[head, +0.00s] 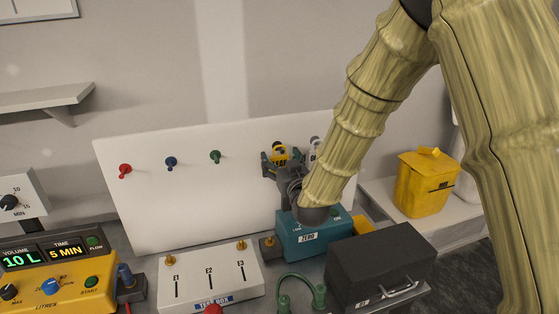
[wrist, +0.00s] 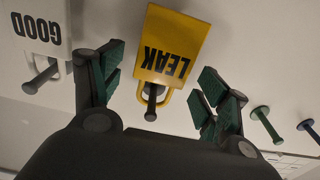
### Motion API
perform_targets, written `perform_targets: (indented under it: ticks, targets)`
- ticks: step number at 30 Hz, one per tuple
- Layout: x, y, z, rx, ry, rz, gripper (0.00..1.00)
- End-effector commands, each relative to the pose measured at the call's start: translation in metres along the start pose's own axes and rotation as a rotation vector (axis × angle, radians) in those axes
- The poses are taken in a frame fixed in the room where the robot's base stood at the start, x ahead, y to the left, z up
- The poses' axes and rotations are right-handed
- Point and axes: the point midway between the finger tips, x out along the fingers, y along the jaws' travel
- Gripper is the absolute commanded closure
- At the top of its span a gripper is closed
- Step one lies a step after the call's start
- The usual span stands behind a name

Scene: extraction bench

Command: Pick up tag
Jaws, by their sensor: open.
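A yellow tag marked LEAK (wrist: 172,48) hangs by its loop on a dark peg (wrist: 151,100) and looks upside down in the wrist view. The tag also shows in the head view (head: 280,151), partly hidden by my gripper. A white tag marked GOOD (wrist: 40,32) hangs on another peg to its left in the wrist view; it shows at the right in the head view (head: 314,146). My gripper (wrist: 161,78) is open, its green-padded fingers on either side of the yellow tag with gaps visible. In the head view my gripper (head: 279,168) is in front of the board.
The white board (head: 190,205) carries red (head: 125,170), blue (head: 171,162) and green (head: 215,156) pegs. Below my gripper stand a teal ZERO box (head: 312,241), a black case (head: 378,262) and a white test box (head: 208,278). A yellow bin (head: 425,186) stands right.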

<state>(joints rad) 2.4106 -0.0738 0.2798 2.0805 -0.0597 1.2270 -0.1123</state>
Motion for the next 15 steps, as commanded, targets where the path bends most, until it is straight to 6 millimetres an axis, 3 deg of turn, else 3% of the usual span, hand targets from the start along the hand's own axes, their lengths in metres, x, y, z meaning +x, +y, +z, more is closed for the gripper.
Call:
perform_targets:
  ticks: [7,14,15]
  targets:
    - [0.0012,0.0001,0.0005,0.0,0.0,0.0,0.25]
    - [0.0011,0.0002,0.0003,0.0,0.0,0.0,0.67]
    - [0.001,0.0002,0.0004,0.0,0.0,0.0,0.67]
